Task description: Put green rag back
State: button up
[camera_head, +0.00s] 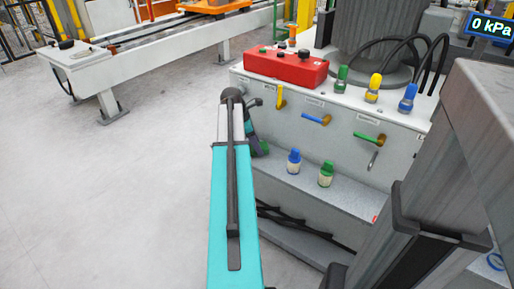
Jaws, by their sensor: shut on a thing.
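My arm's teal link rises through the middle of the picture and hides much of what is behind it. My gripper (256,148) shows only in part, just right of that link, against the left end of the grey cabinet (333,148). It is shut on a small green patch (265,147), which I take to be the green rag. Most of the rag and the fingers are hidden. On the cabinet front are a yellow handle (280,96), a blue handle (316,119), a green handle (369,138) and a small bare grey hook (373,160).
A red box (286,67) and green (341,79), yellow (373,88) and blue (407,98) fittings stand on the cabinet. Blue (294,161) and green (326,173) capped bottles stand on its shelf. A white rail frame (160,45) stands back left. The left floor is clear.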

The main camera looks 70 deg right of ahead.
jog(key=shift+f, duration=0.25)
jog(key=shift+f, duration=0.1)
jog(key=o, duration=1)
jog(key=p+v, duration=0.3)
jog(key=v, duration=0.9)
jog(key=shift+a, duration=0.1)
